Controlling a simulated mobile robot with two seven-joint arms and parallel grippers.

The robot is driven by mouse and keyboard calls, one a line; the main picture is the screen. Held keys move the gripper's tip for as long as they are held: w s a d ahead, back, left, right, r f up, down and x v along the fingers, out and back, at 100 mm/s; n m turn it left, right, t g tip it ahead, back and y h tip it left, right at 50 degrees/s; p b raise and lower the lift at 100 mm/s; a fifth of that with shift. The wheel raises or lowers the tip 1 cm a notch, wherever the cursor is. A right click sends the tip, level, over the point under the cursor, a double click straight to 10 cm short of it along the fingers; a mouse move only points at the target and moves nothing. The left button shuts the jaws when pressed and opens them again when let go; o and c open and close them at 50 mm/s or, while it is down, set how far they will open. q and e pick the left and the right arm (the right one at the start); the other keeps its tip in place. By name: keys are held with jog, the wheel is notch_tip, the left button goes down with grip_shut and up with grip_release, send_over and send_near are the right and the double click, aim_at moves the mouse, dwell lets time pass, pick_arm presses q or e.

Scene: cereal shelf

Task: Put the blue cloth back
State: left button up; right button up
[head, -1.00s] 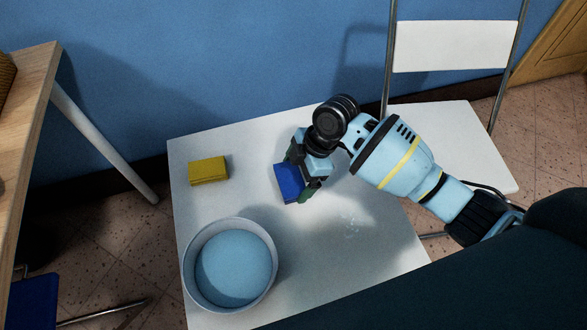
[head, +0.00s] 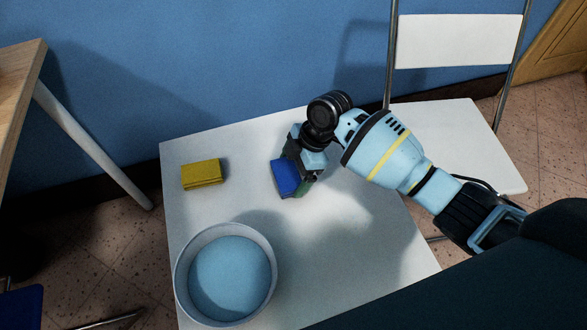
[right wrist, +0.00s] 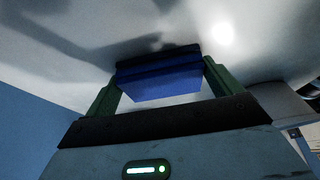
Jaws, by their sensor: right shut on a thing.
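I cannot tell whether the cloth touches the table. My left gripper is not in view.
A folded yellow cloth (head: 202,173) lies at the table's left. A round bucket with light blue water (head: 230,278) stands at the front left. A white chair (head: 455,135) is at the right. A wooden table (head: 20,95) stands at far left. The tabletop between the cloths is clear.

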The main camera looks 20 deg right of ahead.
jog(key=shift+f, duration=0.1)
jog(key=o, duration=0.7)
pick_arm(q)
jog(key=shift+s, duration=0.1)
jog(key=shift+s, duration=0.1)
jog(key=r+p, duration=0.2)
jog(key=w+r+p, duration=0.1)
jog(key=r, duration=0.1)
jog(key=shift+p, duration=0.4)
pick_arm(e)
jog(key=v, duration=1.2)
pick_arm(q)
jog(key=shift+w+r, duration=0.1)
